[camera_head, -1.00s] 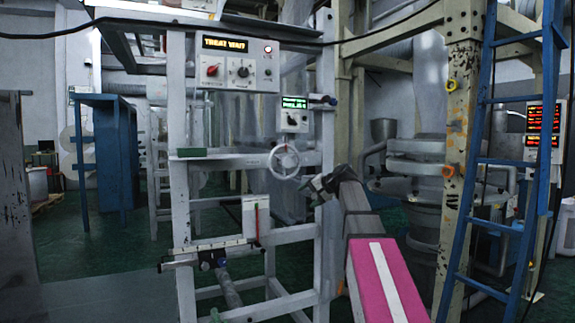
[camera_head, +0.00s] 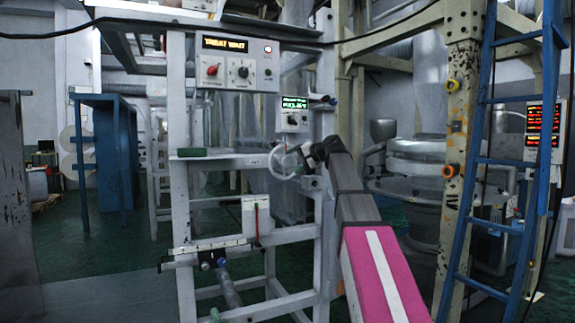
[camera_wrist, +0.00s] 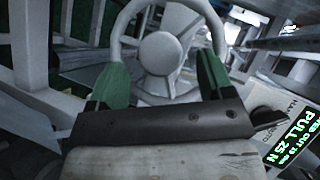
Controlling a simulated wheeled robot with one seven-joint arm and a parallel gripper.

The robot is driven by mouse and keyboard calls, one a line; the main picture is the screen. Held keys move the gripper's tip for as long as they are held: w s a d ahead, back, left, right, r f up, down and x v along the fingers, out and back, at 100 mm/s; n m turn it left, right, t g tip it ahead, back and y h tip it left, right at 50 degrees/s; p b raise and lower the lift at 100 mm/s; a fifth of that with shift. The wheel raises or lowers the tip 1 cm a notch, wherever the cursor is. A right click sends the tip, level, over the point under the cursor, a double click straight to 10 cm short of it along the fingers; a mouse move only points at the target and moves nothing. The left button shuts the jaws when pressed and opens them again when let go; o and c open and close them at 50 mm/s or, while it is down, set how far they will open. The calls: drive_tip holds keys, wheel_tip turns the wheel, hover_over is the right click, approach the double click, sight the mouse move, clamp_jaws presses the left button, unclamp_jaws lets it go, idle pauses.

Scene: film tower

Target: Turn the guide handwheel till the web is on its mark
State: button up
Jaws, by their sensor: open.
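The guide handwheel (camera_head: 284,161) is a pale wheel with a round hub on the front of the white frame. It fills the upper middle of the wrist view (camera_wrist: 161,53). My gripper (camera_head: 309,155) is at the wheel's right side in the head view. In the wrist view its two green fingers (camera_wrist: 162,82) are apart, with the wheel's hub and lower rim between and beyond them. I cannot tell whether the fingers touch the rim. The ruled bar (camera_head: 210,248) with a small dark slider is low on the frame. The web and its mark are too small to make out.
A control box (camera_head: 238,62) with a red knob and lit display sits above. A small green-lit panel (camera_head: 294,114) is just above the wheel; it also shows at right in the wrist view (camera_wrist: 292,137). A blue ladder (camera_head: 495,160) stands at right.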

sight(289, 163)
drive_tip(key=shift+x, duration=1.9)
drive_tip(key=shift+c, duration=0.3)
drive_tip(key=c, duration=1.2)
drive_tip(key=shift+s, duration=0.1)
